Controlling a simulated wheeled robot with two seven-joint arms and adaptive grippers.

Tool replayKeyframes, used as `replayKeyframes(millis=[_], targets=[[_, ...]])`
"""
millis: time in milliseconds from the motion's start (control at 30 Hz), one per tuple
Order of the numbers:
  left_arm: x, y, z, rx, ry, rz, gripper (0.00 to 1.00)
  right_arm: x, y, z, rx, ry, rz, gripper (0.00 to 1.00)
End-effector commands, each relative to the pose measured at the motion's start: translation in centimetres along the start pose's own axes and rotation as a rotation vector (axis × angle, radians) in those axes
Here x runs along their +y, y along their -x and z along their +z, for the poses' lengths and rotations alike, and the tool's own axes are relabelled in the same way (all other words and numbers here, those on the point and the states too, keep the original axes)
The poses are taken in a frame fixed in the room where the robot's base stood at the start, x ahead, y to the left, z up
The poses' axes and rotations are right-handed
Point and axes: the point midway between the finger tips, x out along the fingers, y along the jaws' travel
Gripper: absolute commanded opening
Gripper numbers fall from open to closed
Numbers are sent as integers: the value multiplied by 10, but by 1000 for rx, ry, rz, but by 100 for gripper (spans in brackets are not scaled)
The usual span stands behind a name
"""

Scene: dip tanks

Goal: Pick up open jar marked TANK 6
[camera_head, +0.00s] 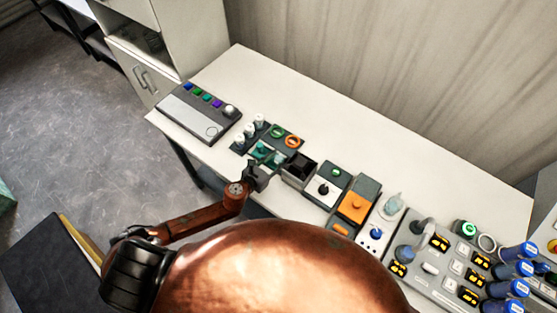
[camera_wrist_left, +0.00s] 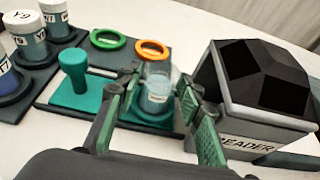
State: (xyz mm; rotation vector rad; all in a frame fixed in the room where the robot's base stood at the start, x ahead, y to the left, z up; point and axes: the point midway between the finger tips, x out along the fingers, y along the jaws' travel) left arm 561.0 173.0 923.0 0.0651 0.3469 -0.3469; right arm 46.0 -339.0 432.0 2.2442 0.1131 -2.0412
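A clear open jar (camera_wrist_left: 157,90) with bluish contents and a pale label stands on a teal square of a dark tray (camera_wrist_left: 45,101). The label is too small to read, so I cannot confirm TANK 6. My left gripper (camera_wrist_left: 159,80) is open, with one green-padded finger on each side of the jar and gaps visible beside it. In the head view my left gripper (camera_head: 257,168) is at the front edge of this tray. My right gripper is not in view.
A teal knob (camera_wrist_left: 73,70) stands left of the jar, with green (camera_wrist_left: 108,40) and orange (camera_wrist_left: 152,49) rings behind. A box marked READER (camera_wrist_left: 253,125) is close on the right. Capped vials (camera_wrist_left: 29,41) stand at left. The table's back strip (camera_head: 330,110) is clear.

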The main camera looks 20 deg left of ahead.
Motion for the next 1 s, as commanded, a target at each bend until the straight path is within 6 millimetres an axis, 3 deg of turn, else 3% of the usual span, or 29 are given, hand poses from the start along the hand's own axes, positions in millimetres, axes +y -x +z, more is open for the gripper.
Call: replayKeyframes(millis=[167, 500, 833, 1000], targets=[[0, -12, 1, -1, 2, 0, 35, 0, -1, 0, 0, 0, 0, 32], [0, -61, 0, 0, 5, 2, 35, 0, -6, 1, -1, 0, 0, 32], [0, -66, 0, 0, 4, 1, 34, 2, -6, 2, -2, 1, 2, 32], [0, -66, 0, 0, 4, 1, 22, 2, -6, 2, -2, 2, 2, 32]])
